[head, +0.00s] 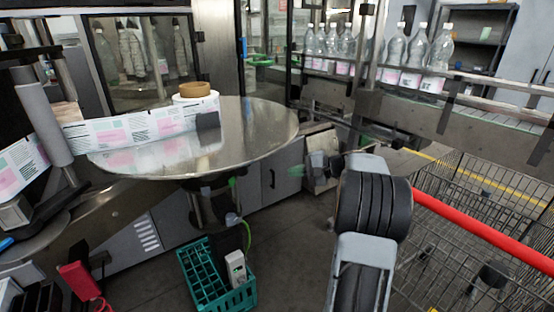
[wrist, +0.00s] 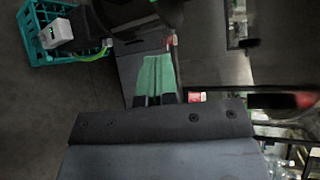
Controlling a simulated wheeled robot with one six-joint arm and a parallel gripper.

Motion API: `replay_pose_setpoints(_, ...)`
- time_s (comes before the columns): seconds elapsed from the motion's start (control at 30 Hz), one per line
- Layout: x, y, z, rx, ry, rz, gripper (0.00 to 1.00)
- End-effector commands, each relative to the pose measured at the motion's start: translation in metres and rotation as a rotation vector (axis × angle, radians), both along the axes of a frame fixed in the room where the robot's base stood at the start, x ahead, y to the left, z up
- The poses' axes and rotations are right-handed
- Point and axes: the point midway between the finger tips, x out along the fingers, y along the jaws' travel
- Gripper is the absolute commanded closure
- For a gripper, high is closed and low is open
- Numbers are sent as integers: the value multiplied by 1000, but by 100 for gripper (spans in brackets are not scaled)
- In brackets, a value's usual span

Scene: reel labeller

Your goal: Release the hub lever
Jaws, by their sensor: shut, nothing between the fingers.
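The hub lever cannot be picked out with certainty in either view. The label roll (head: 196,104) with its brown core (head: 195,89) stands on the round metal turntable (head: 255,125) at the left in the head view. A dark block (head: 207,121) sits at the roll's front side; I cannot tell whether it is part of the hub. My gripper (head: 297,171) is to the right of the turntable and below its rim, apart from the roll. Its green fingers (wrist: 155,68) show close together in the wrist view, shut and empty.
A teal crate (head: 215,275) stands on the floor below the turntable and also shows in the wrist view (wrist: 35,30). A wire cart with a red handle (head: 480,228) is at the right. Bottles (head: 400,60) line a conveyor behind. Open floor lies between crate and arm.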

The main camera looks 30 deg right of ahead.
Motion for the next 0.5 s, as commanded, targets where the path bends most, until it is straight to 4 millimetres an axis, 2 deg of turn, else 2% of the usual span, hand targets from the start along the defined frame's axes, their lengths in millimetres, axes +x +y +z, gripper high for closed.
replay_pose_setpoints(0.03,-4,7,17,32,-77,60,100)
replay_pose_setpoints(0.1,-12,15,36,71,-177,137,100)
replay_pose_setpoints(0.2,-23,22,52,105,-282,219,100)
replay_pose_setpoints(0.33,-34,27,59,110,-352,287,100)
replay_pose_setpoints(0.5,-27,42,60,94,-380,299,100)
